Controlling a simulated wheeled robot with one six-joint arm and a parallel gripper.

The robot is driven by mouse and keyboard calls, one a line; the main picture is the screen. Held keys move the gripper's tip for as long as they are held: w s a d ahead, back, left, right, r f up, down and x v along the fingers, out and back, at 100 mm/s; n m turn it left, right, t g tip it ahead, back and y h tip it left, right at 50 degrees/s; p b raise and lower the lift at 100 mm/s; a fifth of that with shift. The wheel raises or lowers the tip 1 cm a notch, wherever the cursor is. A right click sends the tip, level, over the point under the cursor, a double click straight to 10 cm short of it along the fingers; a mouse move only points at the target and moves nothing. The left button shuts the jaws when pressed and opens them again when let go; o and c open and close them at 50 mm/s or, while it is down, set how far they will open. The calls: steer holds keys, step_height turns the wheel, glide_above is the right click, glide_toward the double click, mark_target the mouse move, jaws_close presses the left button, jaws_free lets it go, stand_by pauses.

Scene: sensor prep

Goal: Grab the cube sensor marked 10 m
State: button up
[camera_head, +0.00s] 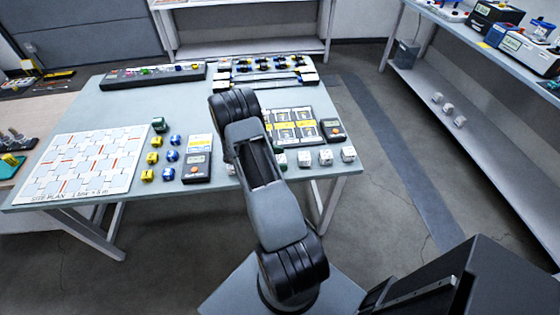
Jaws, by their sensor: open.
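Several small cube sensors stand on the grey table (115,100). White cubes (325,157) stand in a row along its near right edge. A green and white cube (281,158) is at the row's left end, partly behind my arm. Yellow cubes (153,157) and blue cubes (172,156) form two columns left of centre, with a dark green cube (159,125) behind them. The markings are too small to read, so I cannot tell which is 10 m. My arm rises over the table's near edge, and its links hide my gripper.
A site plan board (85,165) covers the table's left side. A dark meter (197,167) lies near the front, another (333,130) at the right. A card tray (297,128) and a rear rack (262,70) hold parts. A side bench (480,45) stands right, beyond open floor.

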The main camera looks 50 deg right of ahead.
steer(key=shift+s+d+f, duration=0.2)
steer(key=shift+s+d, duration=0.05)
steer(key=shift+d, duration=0.05)
steer(key=shift+c, duration=0.4)
steer(key=c, duration=0.9)
